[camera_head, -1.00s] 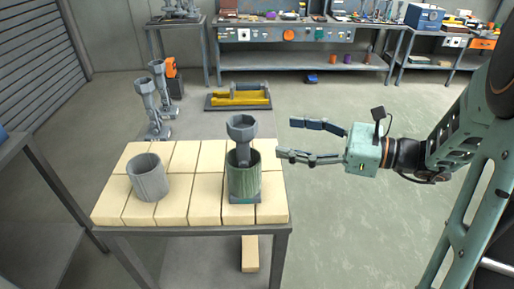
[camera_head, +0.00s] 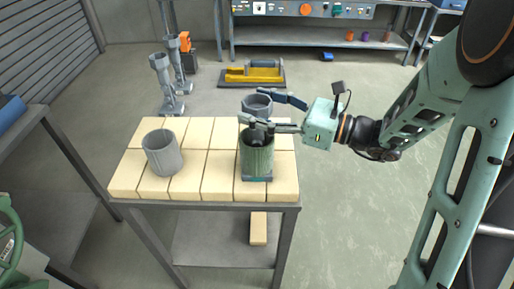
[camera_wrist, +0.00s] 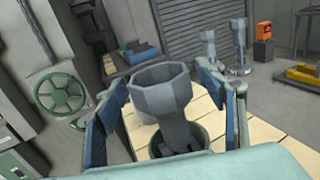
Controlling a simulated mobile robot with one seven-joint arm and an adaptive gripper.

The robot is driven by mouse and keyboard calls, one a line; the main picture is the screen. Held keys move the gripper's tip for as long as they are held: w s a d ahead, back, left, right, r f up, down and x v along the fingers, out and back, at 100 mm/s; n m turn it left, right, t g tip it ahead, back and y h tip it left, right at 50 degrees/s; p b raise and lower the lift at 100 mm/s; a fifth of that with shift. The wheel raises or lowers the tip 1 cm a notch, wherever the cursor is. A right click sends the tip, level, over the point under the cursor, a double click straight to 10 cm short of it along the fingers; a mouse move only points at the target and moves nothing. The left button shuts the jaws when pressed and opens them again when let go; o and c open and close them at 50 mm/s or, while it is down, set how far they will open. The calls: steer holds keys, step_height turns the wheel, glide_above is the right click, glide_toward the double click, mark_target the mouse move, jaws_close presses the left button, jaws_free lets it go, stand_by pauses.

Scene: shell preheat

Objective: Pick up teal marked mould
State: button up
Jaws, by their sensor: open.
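A grey mould (camera_head: 257,101) with a faceted cup on a narrow stem stands in a green cylinder (camera_head: 256,162) on the brick-topped table. The cylinder has a teal band at its foot. I see no teal mark on the mould itself. My gripper (camera_head: 261,107) is open at the height of the cup's lower part, one finger in front and one behind. In the wrist view the mould's cup (camera_wrist: 160,88) stands between the two fingers (camera_wrist: 160,82), with the stem going down inside the cylinder's rim (camera_wrist: 200,135). Whether the fingers touch it I cannot tell.
A grey open cylinder (camera_head: 162,153) stands at the table's left. Similar cup-and-stem pieces (camera_head: 160,80) stand on the floor behind, near a yellow tray (camera_head: 252,74). Bare bricks (camera_head: 215,165) lie between the two cylinders. A workbench (camera_head: 330,12) stands at the back.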

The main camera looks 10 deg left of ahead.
steer(key=shift+a, duration=0.15)
steer(key=shift+w, duration=0.1)
jaws_close()
stand_by(0.3)
